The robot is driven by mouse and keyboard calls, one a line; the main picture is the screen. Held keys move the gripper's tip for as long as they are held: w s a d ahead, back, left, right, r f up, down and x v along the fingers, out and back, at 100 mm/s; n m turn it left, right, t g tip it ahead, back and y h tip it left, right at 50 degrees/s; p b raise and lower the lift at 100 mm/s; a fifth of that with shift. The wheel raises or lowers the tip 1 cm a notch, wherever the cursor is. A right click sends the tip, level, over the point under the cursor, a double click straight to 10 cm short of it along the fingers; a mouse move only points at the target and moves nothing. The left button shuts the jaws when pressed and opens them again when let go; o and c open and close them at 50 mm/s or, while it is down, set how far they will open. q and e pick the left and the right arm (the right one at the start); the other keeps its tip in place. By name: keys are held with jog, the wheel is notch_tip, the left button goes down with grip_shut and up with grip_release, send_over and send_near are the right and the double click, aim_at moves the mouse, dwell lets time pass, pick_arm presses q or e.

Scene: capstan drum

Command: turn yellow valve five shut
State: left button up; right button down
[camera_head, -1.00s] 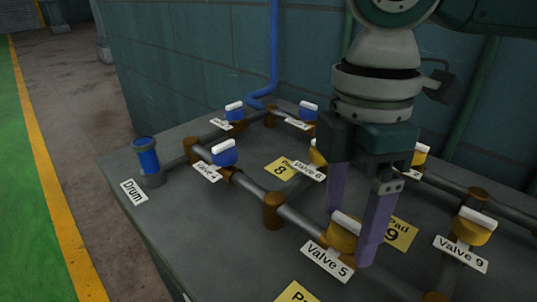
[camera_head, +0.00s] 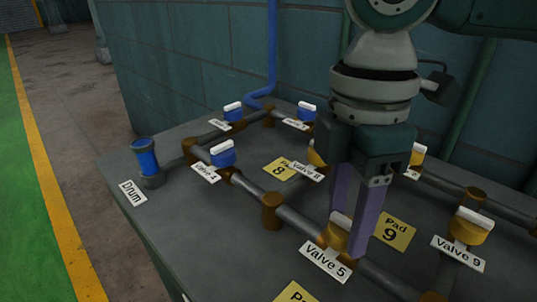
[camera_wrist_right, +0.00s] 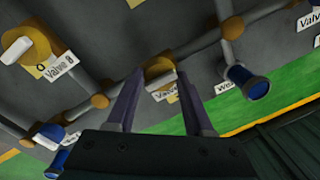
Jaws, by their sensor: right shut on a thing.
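Yellow valve five (camera_head: 335,238) has a round yellow body and a white bar handle. It sits on a grey pipe above its "Valve 5" label (camera_head: 325,262). My right gripper (camera_head: 347,225) points down over it with its two purple fingers shut on the white handle, one on each side. In the right wrist view, yellow valve five (camera_wrist_right: 160,67) shows between the fingertips, partly hidden by them. My left gripper is not in view.
Yellow valve nine (camera_head: 470,226) stands to the right, beyond the Pad 9 plate (camera_head: 393,235). Blue valve four (camera_head: 222,155) and the blue drum (camera_head: 146,158) are at left. Another yellow valve (camera_head: 318,155) is just behind my gripper. Pipes and brown joints cross the grey tabletop.

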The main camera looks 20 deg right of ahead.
jog(key=m+p, duration=0.2)
jog(key=p, duration=0.2)
jog(key=m+p, duration=0.2)
jog(key=p, duration=0.2)
jog(key=shift+s+r, duration=0.1)
jog(key=shift+r, duration=0.3)
jog(key=m+p, duration=0.7)
jog(key=p, duration=0.1)
jog(key=shift+f+m+y, duration=0.15)
jog(key=shift+m+y, duration=0.25)
jog(key=m+p, duration=0.3)
jog(key=m, duration=0.1)
jog(key=shift+f+t, duration=0.1)
jog(key=shift+t, duration=0.3)
jog(key=shift+m+p, duration=0.45)
jog(key=shift+m, duration=0.45)
jog(key=shift+d+f, duration=0.1)
jog(key=shift+c, duration=1.5)
grip_release()
notch_tip(320, 180, up, 10)
jog(key=p, duration=0.3)
jog(key=shift+d+p, duration=0.4)
